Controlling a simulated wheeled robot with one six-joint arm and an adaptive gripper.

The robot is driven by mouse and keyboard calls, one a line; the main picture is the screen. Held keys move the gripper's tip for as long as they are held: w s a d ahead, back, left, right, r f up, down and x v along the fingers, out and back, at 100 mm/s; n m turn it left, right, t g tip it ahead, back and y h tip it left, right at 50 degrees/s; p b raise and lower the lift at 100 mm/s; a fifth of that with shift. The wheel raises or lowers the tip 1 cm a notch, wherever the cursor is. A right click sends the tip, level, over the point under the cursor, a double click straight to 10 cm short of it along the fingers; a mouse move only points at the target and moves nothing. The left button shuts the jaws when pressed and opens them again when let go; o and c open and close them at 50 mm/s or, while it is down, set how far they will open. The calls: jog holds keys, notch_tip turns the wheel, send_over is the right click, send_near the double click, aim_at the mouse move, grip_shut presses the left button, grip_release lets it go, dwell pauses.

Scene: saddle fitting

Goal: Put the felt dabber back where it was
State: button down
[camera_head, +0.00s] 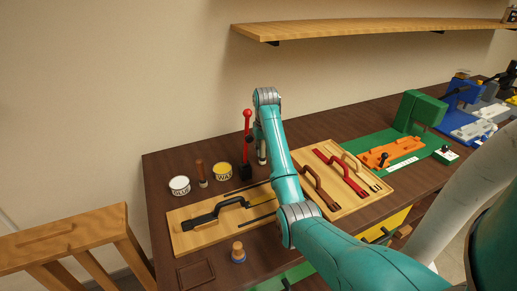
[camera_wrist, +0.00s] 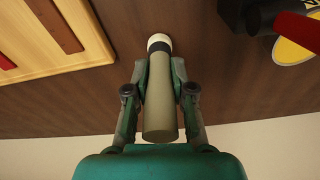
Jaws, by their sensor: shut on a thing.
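My gripper (camera_wrist: 159,70) is shut on the felt dabber (camera_wrist: 160,110), a grey-tan cylinder with a dark band and a white tip. The tip points away from the wrist, over the dark table top. In the head view, my gripper (camera_head: 261,143) is partly hidden by my arm at the back of the table, right of the red-handled press. A pale end of the dabber (camera_head: 262,158) shows below it. I cannot tell whether the tip touches the table. An empty square-outlined tray (camera_head: 181,273) lies at the front left.
Left of my gripper stand the red-handled press (camera_head: 247,135), the wax tin (camera_head: 223,171), a brown-handled tool (camera_head: 202,172) and the glue tin (camera_head: 180,186). A board with several handles (camera_head: 335,213) lies right. A wooden-knobbed piece (camera_head: 238,252) stands in front. A shelf (camera_head: 370,30) overhangs.

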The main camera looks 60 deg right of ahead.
jog(key=shift+f, duration=0.3)
jog(key=c, duration=1)
grip_release()
jog(key=shift+f, duration=0.1)
